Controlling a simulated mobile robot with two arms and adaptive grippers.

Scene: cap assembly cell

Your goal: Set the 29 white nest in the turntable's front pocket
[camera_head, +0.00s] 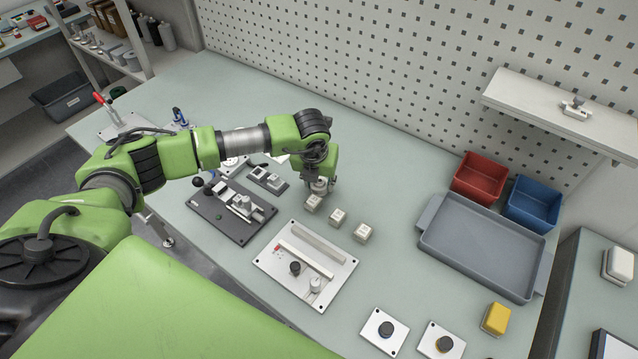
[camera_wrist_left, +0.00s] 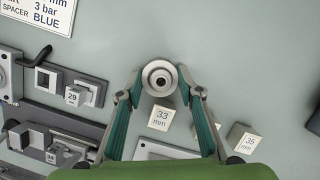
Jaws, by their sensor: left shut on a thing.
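My left gripper (camera_head: 319,186) points down over the table, just behind the row of small pale blocks. In the left wrist view its fingers (camera_wrist_left: 161,90) close on a round, pale, ring-shaped piece (camera_wrist_left: 160,77) with a dark centre hole. It looks like the white nest, but no number is legible on it. A small tag reading 29 (camera_wrist_left: 73,96) is on a grey holder at the left of the left wrist view. A round pale fixture (camera_head: 233,164) is partly hidden behind my left arm; I cannot tell whether it is the turntable or see a front pocket. My right gripper is not in view.
Blocks marked 33 mm (camera_wrist_left: 161,117) and 35 mm (camera_wrist_left: 243,138) lie close by. A dark fixture plate (camera_head: 215,218) and a light plate (camera_head: 275,266) stand in front. A grey tray (camera_head: 470,262), red bin (camera_head: 480,178) and blue bin (camera_head: 533,204) are right. The table behind is clear.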

